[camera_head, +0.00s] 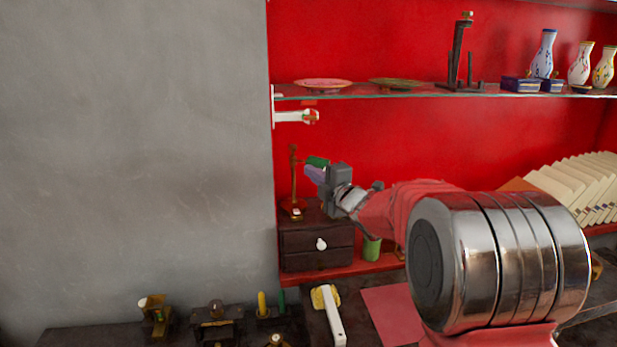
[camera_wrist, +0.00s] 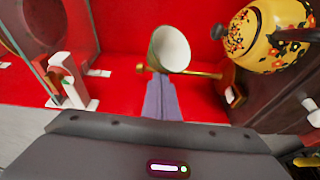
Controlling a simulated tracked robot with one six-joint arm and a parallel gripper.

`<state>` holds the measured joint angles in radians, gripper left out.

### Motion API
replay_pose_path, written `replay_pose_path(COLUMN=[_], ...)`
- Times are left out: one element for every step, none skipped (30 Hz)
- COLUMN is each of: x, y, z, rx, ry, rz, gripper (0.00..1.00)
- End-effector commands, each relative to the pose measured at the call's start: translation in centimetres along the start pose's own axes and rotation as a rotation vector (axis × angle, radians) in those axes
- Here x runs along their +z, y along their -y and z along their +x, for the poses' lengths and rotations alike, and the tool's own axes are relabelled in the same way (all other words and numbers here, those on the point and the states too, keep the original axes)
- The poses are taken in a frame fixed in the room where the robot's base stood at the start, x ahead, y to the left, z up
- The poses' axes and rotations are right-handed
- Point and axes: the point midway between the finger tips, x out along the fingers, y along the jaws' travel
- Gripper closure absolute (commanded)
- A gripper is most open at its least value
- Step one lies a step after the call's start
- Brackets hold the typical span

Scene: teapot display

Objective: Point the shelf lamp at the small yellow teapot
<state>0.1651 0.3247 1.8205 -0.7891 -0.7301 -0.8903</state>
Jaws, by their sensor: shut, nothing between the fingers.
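The shelf lamp (camera_head: 293,182) stands on a small dark drawer cabinet, with a brass post and a green shade (camera_head: 318,161). In the wrist view the shade (camera_wrist: 171,48) shows its pale open mouth, with the brass rod (camera_wrist: 207,75) running right to the wooden base (camera_wrist: 228,88). A yellow teapot (camera_wrist: 262,38) with painted flowers and a dark handle is at the upper right there. I cannot make it out in the head view. My gripper (camera_head: 311,173) has its purple fingers shut and empty, tips (camera_wrist: 164,80) close by the shade; I cannot tell whether they touch.
A glass shelf (camera_head: 350,92) with plates and vases runs above my gripper. A white wall bracket (camera_head: 292,116) sits just under it. The drawer cabinet (camera_head: 300,262) is below, beside a green cup (camera_head: 372,248). Several small objects line the lower counter.

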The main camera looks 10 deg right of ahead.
Motion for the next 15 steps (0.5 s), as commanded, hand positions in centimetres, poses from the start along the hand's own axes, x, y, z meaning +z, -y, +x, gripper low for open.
replay_pose_path(x=[0.1, 0.1, 0.1, 0.1, 0.1, 0.1, 0.1, 0.1, 0.1, 0.2, 0.3, 0.6, 0.8, 1.1, 1.4], y=[0.0, 0.0, 0.0, 0.0, 0.0, 0.0, 0.0, 0.0, 0.0, 0.0, 0.0, 0.0, 0.0, 0.1, 0.1], z=[0.0, 0.0, 0.0, 0.0, 0.0, 0.0, 0.0, 0.0, 0.0, 0.1, 0.1, 0.1, 0.2, 0.3, 0.4], rx=[0.000, 0.000, 0.000, 0.000, 0.000, 0.000, 0.000, 0.000, 0.000, 0.000, 0.000, 0.000, 0.000, -0.001, -0.001], ry=[0.000, 0.000, 0.000, 0.000, 0.000, 0.000, 0.000, -0.001, -0.001, 0.000, 0.000, 0.001, 0.001, 0.001, 0.001], rz=[0.000, 0.000, 0.001, 0.001, 0.001, 0.001, 0.001, 0.001, 0.001, 0.001, 0.001, 0.002, 0.002, 0.001, 0.001], gripper=[1.00, 1.00, 1.00, 1.00, 1.00, 1.00, 1.00, 1.00, 1.00, 1.00, 1.00, 1.00, 1.00, 1.00, 1.00])
